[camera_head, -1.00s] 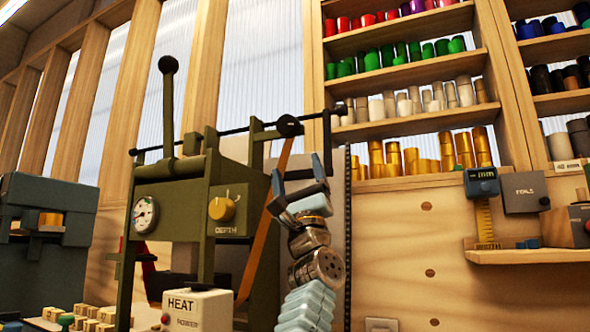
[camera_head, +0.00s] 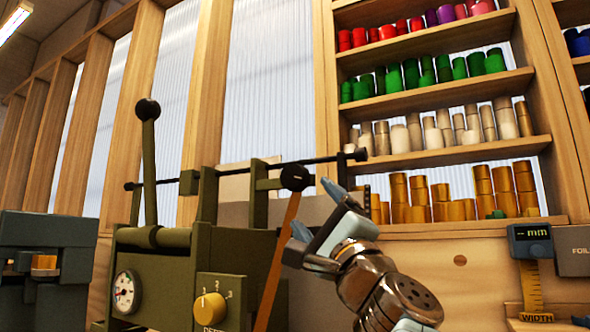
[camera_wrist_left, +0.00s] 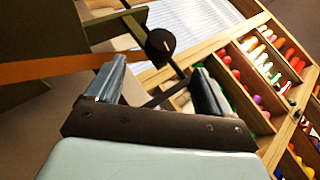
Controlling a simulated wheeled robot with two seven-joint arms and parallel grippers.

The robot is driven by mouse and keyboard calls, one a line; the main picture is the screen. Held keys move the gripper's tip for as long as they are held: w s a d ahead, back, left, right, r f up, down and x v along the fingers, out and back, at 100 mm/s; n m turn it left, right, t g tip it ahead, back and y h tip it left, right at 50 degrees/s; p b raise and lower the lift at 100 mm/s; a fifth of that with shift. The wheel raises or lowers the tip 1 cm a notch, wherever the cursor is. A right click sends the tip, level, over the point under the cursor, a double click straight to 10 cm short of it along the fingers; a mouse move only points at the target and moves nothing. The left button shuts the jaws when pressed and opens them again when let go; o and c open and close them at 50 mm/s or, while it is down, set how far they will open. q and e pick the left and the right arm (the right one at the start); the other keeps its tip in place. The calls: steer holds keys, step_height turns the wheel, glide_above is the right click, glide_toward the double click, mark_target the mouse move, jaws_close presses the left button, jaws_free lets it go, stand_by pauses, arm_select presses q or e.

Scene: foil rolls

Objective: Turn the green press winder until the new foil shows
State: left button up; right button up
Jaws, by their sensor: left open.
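The green press (camera_head: 165,265) stands at left centre, with a gauge and a yellow depth knob on its front. A dark bar crosses its top, with a round black winder hub (camera_head: 294,177) near its right part. An orange foil strip (camera_head: 276,268) hangs from the hub. My left gripper (camera_head: 314,209) is open and empty, tilted up-left, just below and right of the hub. In the left wrist view, the hub (camera_wrist_left: 160,45) appears beyond the gap between the open fingers (camera_wrist_left: 158,83). They look apart from it. My right gripper is not in view.
Shelves (camera_head: 440,155) of coloured rolls stand behind on the right. A width gauge (camera_head: 532,270) is at lower right. A dark grey machine (camera_head: 45,255) stands at far left. The press's long upright lever (camera_head: 149,160) rises left of the hub.

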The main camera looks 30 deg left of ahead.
mark_target(298, 183)
arm_select(q)
steer(key=p+x, duration=0.5)
steer(key=x, duration=0.5)
steer(key=shift+w+a+r, duration=0.1)
steer(key=shift+a+r, duration=0.05)
steer(key=shift+r, duration=0.1)
steer(key=shift+w+a+r, duration=0.15)
steer(key=shift+a, duration=0.1)
